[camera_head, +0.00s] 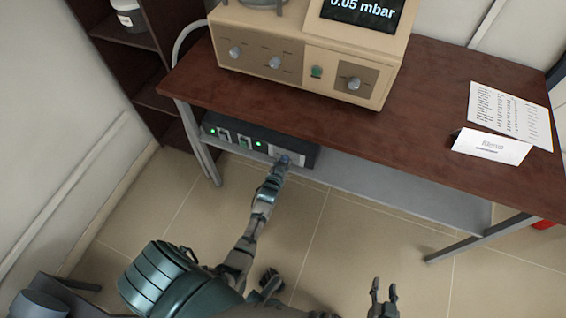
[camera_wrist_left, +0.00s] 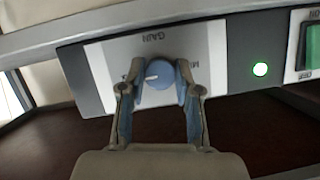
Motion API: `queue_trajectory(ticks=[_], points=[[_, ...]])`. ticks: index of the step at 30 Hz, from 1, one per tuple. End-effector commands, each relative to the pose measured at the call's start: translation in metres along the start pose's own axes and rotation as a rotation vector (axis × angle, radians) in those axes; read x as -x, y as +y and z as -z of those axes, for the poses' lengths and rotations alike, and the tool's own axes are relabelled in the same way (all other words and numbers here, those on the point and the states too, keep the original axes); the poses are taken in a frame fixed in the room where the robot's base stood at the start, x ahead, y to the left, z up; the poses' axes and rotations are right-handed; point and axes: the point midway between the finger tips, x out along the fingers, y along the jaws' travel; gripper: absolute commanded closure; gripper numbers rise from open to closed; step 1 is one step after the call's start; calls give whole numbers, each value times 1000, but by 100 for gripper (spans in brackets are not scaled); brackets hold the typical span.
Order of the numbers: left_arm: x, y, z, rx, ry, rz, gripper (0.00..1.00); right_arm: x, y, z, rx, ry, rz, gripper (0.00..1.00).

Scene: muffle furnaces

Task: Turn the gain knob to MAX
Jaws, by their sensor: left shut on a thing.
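The gain knob (camera_wrist_left: 160,90) is a round blue knob on a white plate (camera_wrist_left: 108,62) marked GAIN, whose lettering appears upside down in the left wrist view. A pale pointer mark on the knob points left in that view; other lettering is partly hidden by the fingers. My left gripper (camera_head: 282,165) reaches under the table to the front of the dark control box (camera_head: 307,154). In the left wrist view its fingers (camera_wrist_left: 160,78) are shut on the knob from both sides. My right gripper (camera_head: 383,293) is open and empty, low over the floor.
The box carries switches and green lights, with a lit green light (camera_wrist_left: 260,69) and a green switch (camera_wrist_left: 312,46) beside the knob. It sits on a grey shelf (camera_head: 400,196) under the wooden tabletop (camera_head: 430,120). A beige instrument (camera_head: 290,47) stands above.

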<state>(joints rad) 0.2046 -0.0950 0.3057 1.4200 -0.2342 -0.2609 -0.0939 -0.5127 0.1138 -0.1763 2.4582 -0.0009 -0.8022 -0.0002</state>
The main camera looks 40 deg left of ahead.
Motion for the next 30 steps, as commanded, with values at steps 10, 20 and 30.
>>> queue_trajectory(ticks=[10,20,30], points=[[0,0,-1,-1,-1,-1,42,-2,0,0,0,0,0,60],[20,1,-2,-1,-2,-1,42,0,0,0,0,2,0,60],[94,0,-2,0,-3,-1,42,-1,0,0,0,2,0,60]])
